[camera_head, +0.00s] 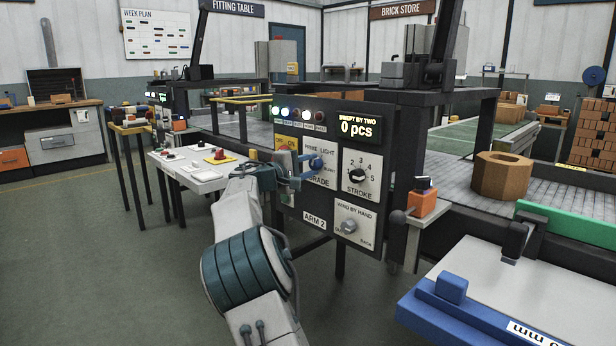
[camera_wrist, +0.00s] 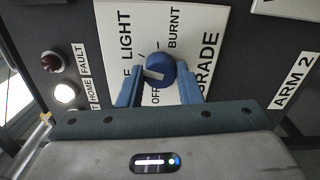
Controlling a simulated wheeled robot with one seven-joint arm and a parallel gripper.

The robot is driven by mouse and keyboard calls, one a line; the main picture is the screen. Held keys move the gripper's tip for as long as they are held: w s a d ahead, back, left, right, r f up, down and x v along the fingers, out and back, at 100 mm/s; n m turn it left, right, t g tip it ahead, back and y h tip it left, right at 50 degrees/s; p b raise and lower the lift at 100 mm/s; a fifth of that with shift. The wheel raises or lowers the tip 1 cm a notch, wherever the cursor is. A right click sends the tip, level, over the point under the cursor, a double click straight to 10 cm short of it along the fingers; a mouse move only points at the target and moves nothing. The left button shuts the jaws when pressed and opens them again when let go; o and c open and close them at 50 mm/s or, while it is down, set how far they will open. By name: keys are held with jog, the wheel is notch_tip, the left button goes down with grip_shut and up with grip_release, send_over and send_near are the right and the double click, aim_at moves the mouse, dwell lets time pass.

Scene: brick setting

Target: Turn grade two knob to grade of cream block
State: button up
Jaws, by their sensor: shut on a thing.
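The blue grade knob (camera_head: 316,163) sits on the white GRADE plate of the ARM 2 panel. It also shows in the wrist view (camera_wrist: 162,66), with LIGHT, BURNT and part of OFF readable around it. Its white mark is on the left side in the wrist view. Which grade it points at is hard to tell. My gripper (camera_head: 303,177) is at the panel, its two blue fingers (camera_wrist: 159,84) on either side of the knob and shut on it. The fingers hide part of the plate. I cannot make out a cream block for sure.
Beside the knob are the STROKE dial (camera_head: 358,176) and the WIND BY HAND knob (camera_head: 349,227). The display (camera_head: 358,128) reads 0 pcs. A tan hollow block (camera_head: 502,176) stands on the conveyor at right. A white table (camera_head: 203,177) stands left of the panel.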

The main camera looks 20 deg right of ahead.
jog(key=shift+d+f+m+b, duration=0.1)
jog(key=shift+f+m+b, duration=0.05)
jog(key=shift+m+b, duration=0.9)
jog(key=shift+m, duration=0.25)
jog(key=o, duration=1)
jog(key=shift+c, duration=0.2)
jog(key=p+v, duration=0.2)
jog(key=v, duration=1.2)
jog(key=shift+d, duration=0.1)
